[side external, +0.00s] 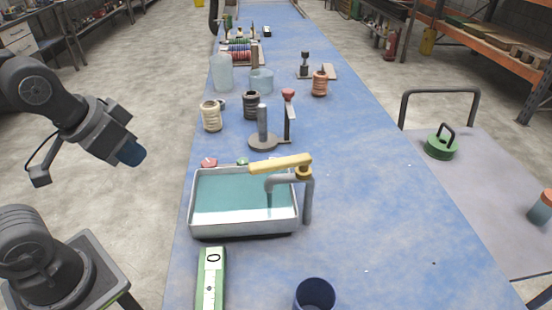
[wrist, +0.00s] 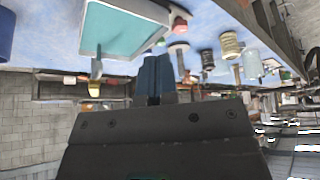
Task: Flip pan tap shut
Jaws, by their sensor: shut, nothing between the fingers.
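A pan (side external: 192,222), a white-rimmed rectangular basin of teal water, stands on the blue bench. A grey tap (side external: 307,205) rises at its right edge, with its spout over the water. Its yellow lever (side external: 280,164) lies nearly level on top and points left over the pan. The pan (wrist: 138,52) also shows at the top of the wrist view, with the tap (wrist: 96,68) small below it. My gripper (side external: 131,153) is off the bench's left side, well apart from the tap. Its blue fingers (wrist: 155,75) are shut and empty.
The bench right of the tap is clear. A cart (side external: 470,190) stands at right.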

